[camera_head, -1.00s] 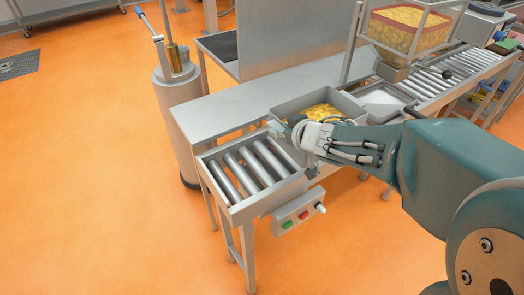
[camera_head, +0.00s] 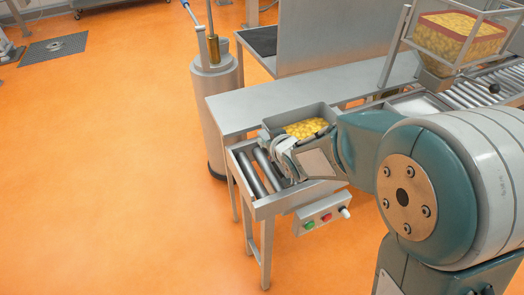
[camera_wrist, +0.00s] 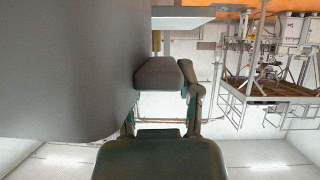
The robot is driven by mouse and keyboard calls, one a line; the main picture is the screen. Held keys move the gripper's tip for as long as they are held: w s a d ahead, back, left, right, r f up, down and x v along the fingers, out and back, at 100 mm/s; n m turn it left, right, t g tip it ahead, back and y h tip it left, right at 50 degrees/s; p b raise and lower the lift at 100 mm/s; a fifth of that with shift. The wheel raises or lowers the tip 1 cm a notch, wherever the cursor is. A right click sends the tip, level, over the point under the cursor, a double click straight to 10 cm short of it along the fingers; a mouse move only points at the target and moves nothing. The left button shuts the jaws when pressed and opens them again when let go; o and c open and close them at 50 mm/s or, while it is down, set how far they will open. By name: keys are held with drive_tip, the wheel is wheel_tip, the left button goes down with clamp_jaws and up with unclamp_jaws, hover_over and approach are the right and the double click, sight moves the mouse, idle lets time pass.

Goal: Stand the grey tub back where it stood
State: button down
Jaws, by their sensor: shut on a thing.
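The grey tub (camera_head: 291,117) holds yellow pieces (camera_head: 305,129) and looks upright in the head view. It is at the far side of the short roller section (camera_head: 257,172), beside the steel bench. I cannot tell whether it rests on the rollers or hangs just above them. My gripper (camera_head: 284,152) is shut on the tub's near side, and my wrist hides part of that side. In the wrist view, a large smooth grey surface, the tub's wall (camera_wrist: 65,65), fills the left, with a dark finger (camera_wrist: 160,74) against it.
The steel bench (camera_head: 240,107) runs behind the rollers. A grey cylinder (camera_head: 214,105) with a lever stands at left. A button box (camera_head: 321,214) hangs at the front. A clear-sided hopper of yellow pieces (camera_head: 450,35) stands at right. The orange floor (camera_head: 110,190) at left is open.

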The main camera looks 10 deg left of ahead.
drive_tip(key=shift+w+a+f, duration=0.2)
drive_tip(key=shift+a+f, duration=0.65)
drive_tip(key=shift+f, duration=0.1)
wheel_tip(320, 180, down, 3)
drive_tip(key=shift+a+f, duration=0.15)
drive_tip(key=shift+f, duration=0.05)
drive_tip(key=shift+c, duration=1.5)
unclamp_jaws()
